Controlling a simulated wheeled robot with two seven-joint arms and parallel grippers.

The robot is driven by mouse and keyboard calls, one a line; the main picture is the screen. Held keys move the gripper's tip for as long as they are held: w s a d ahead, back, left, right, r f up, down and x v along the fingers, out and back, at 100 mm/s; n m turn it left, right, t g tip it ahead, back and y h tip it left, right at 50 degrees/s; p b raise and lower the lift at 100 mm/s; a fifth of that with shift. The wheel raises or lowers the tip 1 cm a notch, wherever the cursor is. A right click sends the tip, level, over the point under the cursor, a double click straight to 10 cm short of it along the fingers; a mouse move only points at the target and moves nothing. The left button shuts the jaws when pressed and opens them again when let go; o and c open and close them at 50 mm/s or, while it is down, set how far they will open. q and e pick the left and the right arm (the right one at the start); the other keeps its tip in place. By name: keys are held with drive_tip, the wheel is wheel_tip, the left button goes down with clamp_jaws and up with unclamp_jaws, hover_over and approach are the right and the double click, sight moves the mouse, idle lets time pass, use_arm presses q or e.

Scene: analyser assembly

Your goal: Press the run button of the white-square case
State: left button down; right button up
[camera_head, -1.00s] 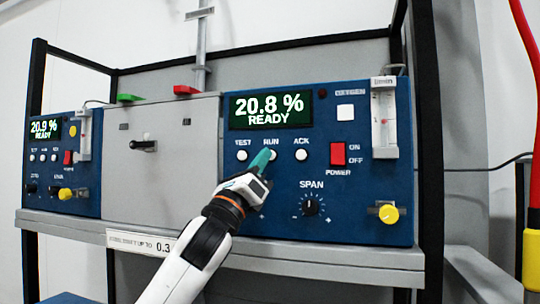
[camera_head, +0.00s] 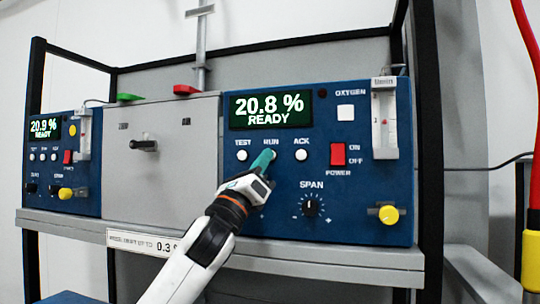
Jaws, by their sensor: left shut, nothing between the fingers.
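The white-square case (camera_head: 330,215) is the large blue panel on the right, with a white square (camera_head: 345,112) near its top right. Its display (camera_head: 270,109) reads 20.8 % READY. A TEST button (camera_head: 242,155) and an ACK button (camera_head: 301,155) sit in a row under the display, with RUN labelled between them. My left gripper (camera_head: 264,158) is shut and empty, its teal fingertips at the RUN button. The fingertips hide most of that button, so I cannot tell whether they touch it. My right gripper is out of view.
A second blue case (camera_head: 85,178) with a yellow dot stands at the far left, reading 20.9 % READY. A grey panel (camera_head: 160,190) with a black handle lies between the cases. A red power switch (camera_head: 338,154) and SPAN knob (camera_head: 311,206) are near my gripper. A shelf edge (camera_head: 330,254) runs below.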

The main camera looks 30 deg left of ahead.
use_arm(q)
drive_tip(key=shift+w+y, duration=0.2)
drive_tip(key=shift+y, duration=0.1)
drive_tip(key=shift+s, duration=0.15)
drive_tip(key=shift+s+d, duration=0.2)
drive_tip(key=shift+s, duration=0.45)
drive_tip(key=s, duration=0.2)
drive_tip(key=s+d, duration=0.1)
drive_tip(key=s, duration=0.1)
drive_tip(key=shift+s, duration=0.4)
drive_tip(key=shift+f, duration=0.1)
idle(0.8)
